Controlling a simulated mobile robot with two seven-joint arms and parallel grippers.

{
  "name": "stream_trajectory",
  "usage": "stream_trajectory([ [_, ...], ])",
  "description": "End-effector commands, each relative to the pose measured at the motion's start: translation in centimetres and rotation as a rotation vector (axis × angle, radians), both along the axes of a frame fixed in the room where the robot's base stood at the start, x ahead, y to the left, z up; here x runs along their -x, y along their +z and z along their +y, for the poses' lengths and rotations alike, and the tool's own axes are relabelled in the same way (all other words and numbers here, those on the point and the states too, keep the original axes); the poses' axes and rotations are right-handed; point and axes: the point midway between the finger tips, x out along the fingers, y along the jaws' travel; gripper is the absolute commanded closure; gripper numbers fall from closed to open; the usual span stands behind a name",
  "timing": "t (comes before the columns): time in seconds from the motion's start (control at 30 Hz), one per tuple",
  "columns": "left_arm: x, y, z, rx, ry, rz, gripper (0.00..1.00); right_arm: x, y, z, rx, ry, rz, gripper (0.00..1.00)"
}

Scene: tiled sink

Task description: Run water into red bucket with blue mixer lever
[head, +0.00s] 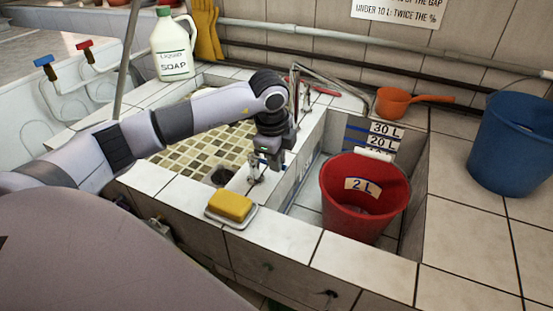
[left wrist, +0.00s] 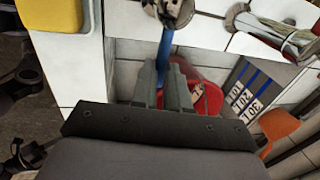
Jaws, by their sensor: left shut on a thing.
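The red bucket (head: 364,200), marked 2 L, stands upright in the right basin, and part of it shows in the left wrist view (left wrist: 210,101). The blue mixer lever (left wrist: 165,45) extends from a round metal fitting (left wrist: 172,8) in the left wrist view. My left gripper (left wrist: 164,80) is shut on this lever, its fingers hiding the lever's end. In the head view my left gripper (head: 258,172) is over the tiled divider between the basins, and the lever is hidden there. A metal spout (head: 335,83) reaches towards the right basin. I cannot make out any water stream. My right gripper is not in view.
A yellow sponge on a dish (head: 230,207) sits on the front ledge near my left gripper. A soap jug (head: 172,50) stands behind the left basin. An orange scoop (head: 395,102) and a blue bucket (head: 512,143) stand at the right.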

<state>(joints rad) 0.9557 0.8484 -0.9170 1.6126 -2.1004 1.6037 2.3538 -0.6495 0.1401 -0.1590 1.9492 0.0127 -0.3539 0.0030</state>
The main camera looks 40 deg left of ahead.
Motion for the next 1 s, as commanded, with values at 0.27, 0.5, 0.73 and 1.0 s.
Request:
stream_trajectory([
  [0.27,-0.1,0.1,0.0,0.001,0.003,-0.004,0.60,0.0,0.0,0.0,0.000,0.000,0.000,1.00],
  [0.5,0.1,0.9,0.0,0.002,0.002,-0.004,0.60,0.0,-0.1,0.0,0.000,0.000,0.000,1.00],
  [0.73,0.7,4.5,-0.2,0.002,0.001,-0.008,0.60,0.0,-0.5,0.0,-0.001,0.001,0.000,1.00],
  [1.0,1.3,7.1,-0.3,0.002,0.004,-0.005,0.60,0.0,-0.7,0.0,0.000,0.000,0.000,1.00],
])
